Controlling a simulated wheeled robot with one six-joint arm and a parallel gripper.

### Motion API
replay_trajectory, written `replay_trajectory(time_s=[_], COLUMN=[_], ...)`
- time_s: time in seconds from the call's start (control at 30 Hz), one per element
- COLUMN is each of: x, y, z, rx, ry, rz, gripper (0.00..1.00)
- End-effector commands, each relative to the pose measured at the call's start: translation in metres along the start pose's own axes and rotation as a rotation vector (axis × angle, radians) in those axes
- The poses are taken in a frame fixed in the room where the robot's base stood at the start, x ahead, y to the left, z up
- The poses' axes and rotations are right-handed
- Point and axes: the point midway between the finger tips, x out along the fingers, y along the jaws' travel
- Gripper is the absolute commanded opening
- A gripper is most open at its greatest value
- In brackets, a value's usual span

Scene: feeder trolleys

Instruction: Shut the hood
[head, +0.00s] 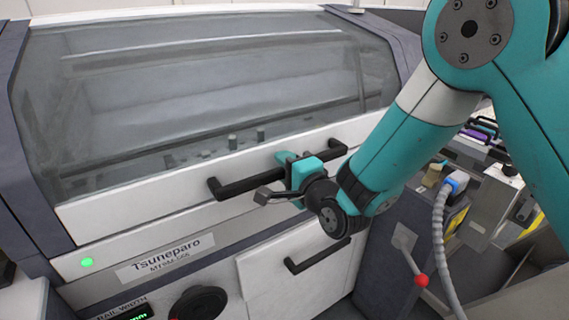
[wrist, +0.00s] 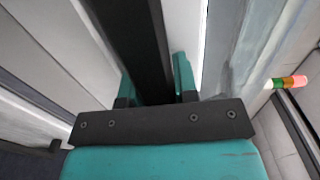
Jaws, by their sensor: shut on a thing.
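The hood (head: 90,215) of the machine has a large grey see-through window (head: 200,90) and a white lower frame. It looks lowered, its bottom edge close above the white front panel with the name plate; I cannot tell whether a thin gap is left. A black bar handle (head: 240,186) runs along the hood's lower frame. My gripper (head: 298,170) is at the middle of this handle, its teal fingers around the bar. In the wrist view the black handle (wrist: 130,45) passes between the two teal fingers (wrist: 158,85). The gripper is shut on it.
A green light (head: 87,262) and a black knob (head: 198,303) are on the front panel. A drawer with a second black handle (head: 318,256) is below the hood. A lever with a red ball (head: 421,280) and a trolley with grey cable (head: 440,220) stand at right.

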Motion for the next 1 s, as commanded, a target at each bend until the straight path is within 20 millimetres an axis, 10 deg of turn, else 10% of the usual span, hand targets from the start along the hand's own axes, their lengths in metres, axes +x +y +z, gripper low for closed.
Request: replay_trajectory(time_s=[0.4,0.97,1.0], x=[-0.029,-0.037,-0.037], y=[-0.06,-0.067,-0.067], z=[0.0,0.0,0.0], rx=[0.0,0.0,0.0], ry=[0.0,0.0,0.0], rz=[0.109,0.143,0.143], gripper=[0.0,0.0,0.3])
